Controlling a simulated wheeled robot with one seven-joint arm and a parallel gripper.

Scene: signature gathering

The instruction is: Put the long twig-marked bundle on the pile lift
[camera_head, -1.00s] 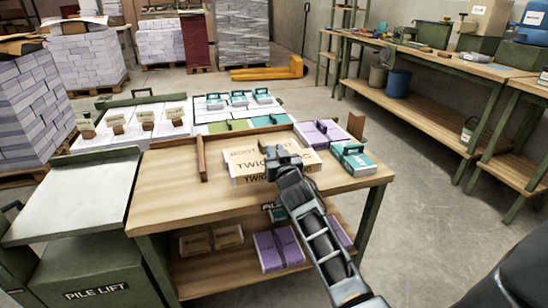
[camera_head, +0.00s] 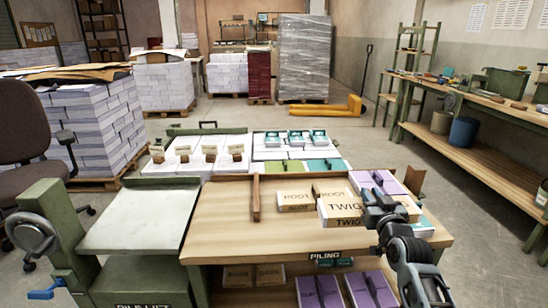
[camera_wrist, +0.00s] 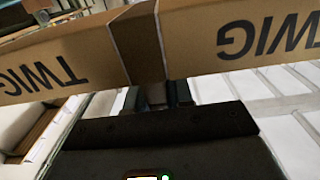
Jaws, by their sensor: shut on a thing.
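The long tan twig-marked bundle (camera_head: 340,213) is at the right part of the wooden table, with its TWIG face toward me. My gripper (camera_head: 378,205) is shut on it and covers its middle; part shows right of the gripper. In the wrist view the bundle (camera_wrist: 200,40) spans the top, with TWIG on both sides of a brown middle strip. I cannot tell how far it is above the tabletop. The pile lift (camera_head: 140,212) is at the left, a flat grey plate on a green base, and its plate is bare.
Tan ROOT bundles (camera_head: 296,201) lie left of the twig bundle. A wooden divider (camera_head: 256,198) stands upright on the table (camera_head: 220,225), between them and the pile lift. Purple packs (camera_head: 376,182) are at the back right. The table's left part is clear.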

